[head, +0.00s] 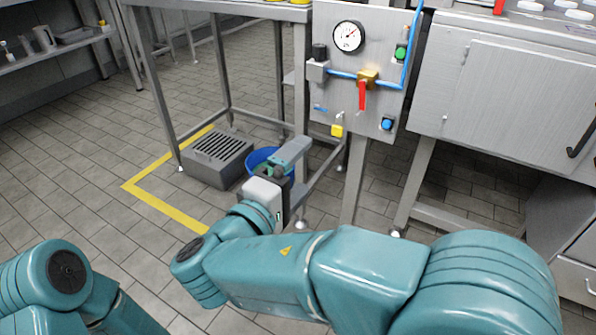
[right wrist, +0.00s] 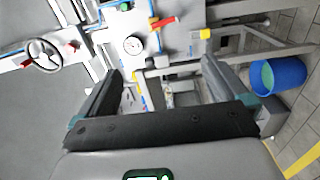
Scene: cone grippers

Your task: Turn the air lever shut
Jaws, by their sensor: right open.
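The air lever (head: 362,96) is a red handle hanging down from a brass valve (head: 368,78) on the steel panel, across the blue pipe. It also shows in the right wrist view as a red handle (right wrist: 163,22) beyond the fingers. My right gripper (head: 290,160) is below and left of the lever in the head view, apart from it. In the right wrist view its two fingers (right wrist: 162,72) are spread with nothing held between them. My left arm shows at the lower left of the head view, but its gripper is out of frame.
The panel (head: 333,75) carries a round gauge (head: 348,36), a green button (head: 400,52), a blue button (head: 387,124) and a yellow tag (head: 337,131). A blue bucket (head: 262,157) and a grated box (head: 217,157) stand on the floor near my right gripper. Steel table legs stand around.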

